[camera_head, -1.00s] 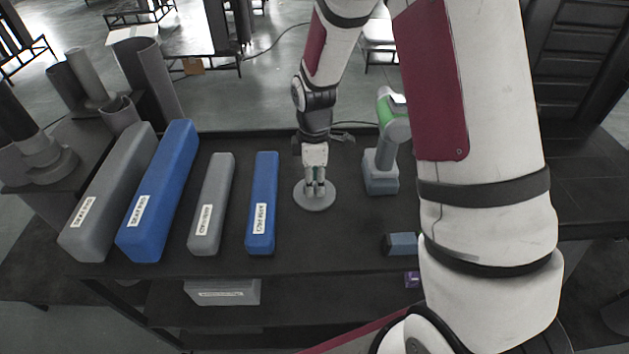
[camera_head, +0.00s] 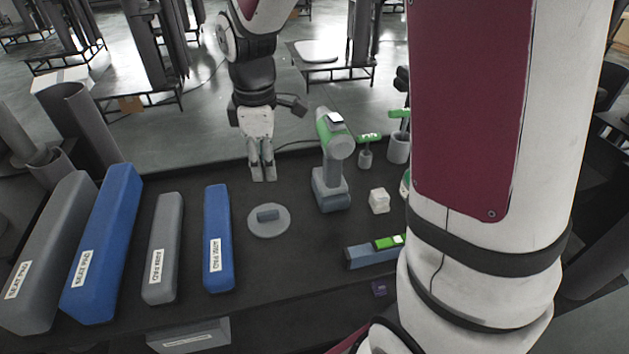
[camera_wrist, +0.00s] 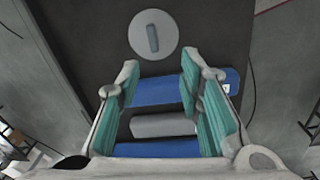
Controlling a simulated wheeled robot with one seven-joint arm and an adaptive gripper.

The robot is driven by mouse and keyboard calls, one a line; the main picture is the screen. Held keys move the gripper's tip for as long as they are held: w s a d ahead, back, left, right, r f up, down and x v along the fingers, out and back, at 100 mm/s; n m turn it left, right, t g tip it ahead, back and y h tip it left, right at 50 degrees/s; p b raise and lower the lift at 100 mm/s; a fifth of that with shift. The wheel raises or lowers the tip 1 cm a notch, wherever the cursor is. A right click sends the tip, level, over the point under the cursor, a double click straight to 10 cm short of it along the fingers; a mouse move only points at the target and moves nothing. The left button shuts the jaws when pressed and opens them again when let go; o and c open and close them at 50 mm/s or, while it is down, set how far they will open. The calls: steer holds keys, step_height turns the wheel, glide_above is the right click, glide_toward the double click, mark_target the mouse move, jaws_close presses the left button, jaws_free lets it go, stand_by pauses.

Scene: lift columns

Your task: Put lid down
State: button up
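The lid (camera_head: 279,229) is a flat grey disc with a small bar handle on top. It lies flat on the dark table, right of the short blue box, and also shows at the top of the wrist view (camera_wrist: 139,36). My gripper (camera_head: 263,179) is above and behind the lid in the head view, apart from it. In the wrist view my gripper (camera_wrist: 158,72) has its two teal-padded fingers spread with nothing held between them.
Two long boxes, grey (camera_head: 50,250) and blue (camera_head: 105,240), and two shorter ones, grey (camera_head: 163,245) and blue (camera_head: 218,240), lie to the left. A green-grey drill-like tool (camera_head: 331,165) stands right of the lid. A small white block (camera_head: 379,201) and a blue-green item (camera_head: 372,254) are farther right.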

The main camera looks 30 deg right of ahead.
steer(key=s+r+m+t, duration=0.1)
steer(key=s+r+m, duration=0.4)
steer(key=s, duration=0.6)
steer(key=s+r+m+t, duration=0.2)
steer(key=s+r+m, duration=0.4)
steer(key=s, duration=0.5)
steer(key=shift+s+m+t, duration=0.15)
steer(key=shift+m+t, duration=0.15)
steer(key=shift+m, duration=0.3)
steer(key=shift+r, duration=0.2)
